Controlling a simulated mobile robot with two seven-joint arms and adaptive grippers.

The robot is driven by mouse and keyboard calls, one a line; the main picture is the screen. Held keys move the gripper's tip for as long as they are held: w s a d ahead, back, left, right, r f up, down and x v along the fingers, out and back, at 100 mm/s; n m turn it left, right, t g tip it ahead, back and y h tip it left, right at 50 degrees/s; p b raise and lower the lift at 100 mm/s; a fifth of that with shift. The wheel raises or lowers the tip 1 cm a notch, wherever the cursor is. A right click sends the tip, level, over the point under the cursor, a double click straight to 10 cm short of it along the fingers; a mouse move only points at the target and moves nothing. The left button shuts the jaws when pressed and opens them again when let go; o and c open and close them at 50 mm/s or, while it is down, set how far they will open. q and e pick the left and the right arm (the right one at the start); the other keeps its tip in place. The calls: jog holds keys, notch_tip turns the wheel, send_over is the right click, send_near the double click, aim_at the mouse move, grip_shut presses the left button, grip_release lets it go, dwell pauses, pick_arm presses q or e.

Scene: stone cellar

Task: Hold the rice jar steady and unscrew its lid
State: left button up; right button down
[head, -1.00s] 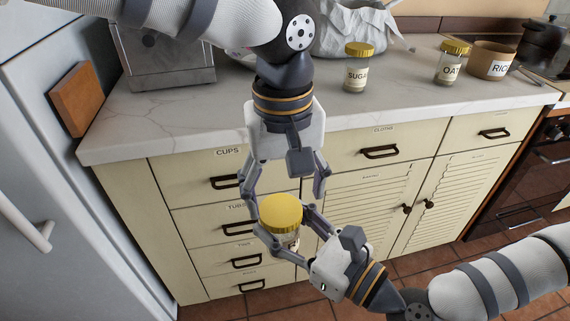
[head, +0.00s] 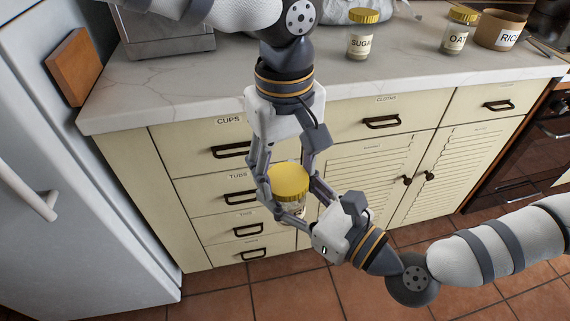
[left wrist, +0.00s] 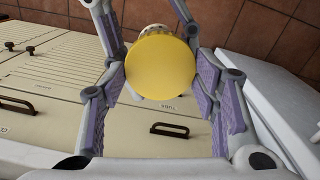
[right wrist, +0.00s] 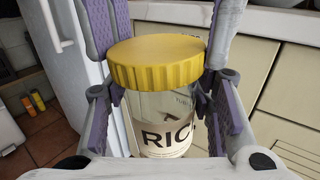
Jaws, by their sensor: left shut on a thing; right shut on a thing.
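The rice jar (head: 299,209) is upright clear glass with a white label starting "RIC", readable in the right wrist view (right wrist: 150,112). Its ribbed yellow lid (head: 289,180) sits level on the jar; it also shows from above in the left wrist view (left wrist: 160,66). My left gripper (head: 290,188) comes down from above, shut on the lid with a finger on each side. My right gripper (head: 297,204) comes from the lower right, shut around the glass body below the lid. The jar is held in the air before the drawers; its base is mostly hidden.
Drawers stand close behind the jar. A fridge (head: 60,200) is at left.

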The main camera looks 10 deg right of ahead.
pick_arm(q)
jog(key=n, duration=0.7)
jog(key=shift+w+d+r, duration=0.1)
jog(key=shift+w+d, duration=0.05)
jog(key=shift+w, duration=0.2)
jog(key=shift+r, duration=0.1)
jog(key=shift+w, duration=0.15)
jog(key=o, duration=1.3)
